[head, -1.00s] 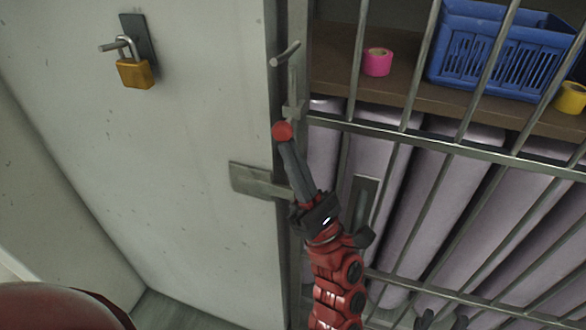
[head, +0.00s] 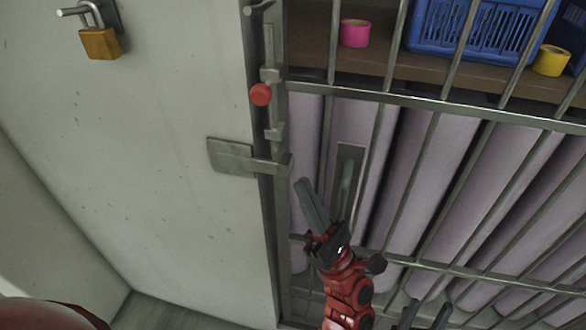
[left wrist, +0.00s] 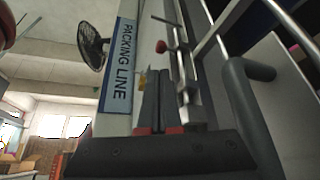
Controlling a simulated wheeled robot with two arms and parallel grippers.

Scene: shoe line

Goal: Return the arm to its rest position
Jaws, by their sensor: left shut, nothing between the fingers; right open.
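My left gripper (head: 313,204) is shut and empty, in front of the barred gate (head: 420,100) and below the red knob. Its closed fingers also show in the left wrist view (left wrist: 156,100). The red knob (head: 261,94) sits on an upright bolt (head: 270,62) at the gate's left edge; the knob also shows in the left wrist view (left wrist: 160,47). The fingers are clear of the knob. My right gripper (head: 427,315) is only partly in view at the bottom edge, its two dark fingertips apart.
A metal latch plate (head: 230,157) reaches from the pale wall to the gate post. A brass padlock (head: 100,43) hangs at upper left. Behind the bars are a shelf (head: 310,45) with a blue crate (head: 480,28), pink tape (head: 354,33) and yellow tape (head: 551,60), and pale rolls (head: 410,180).

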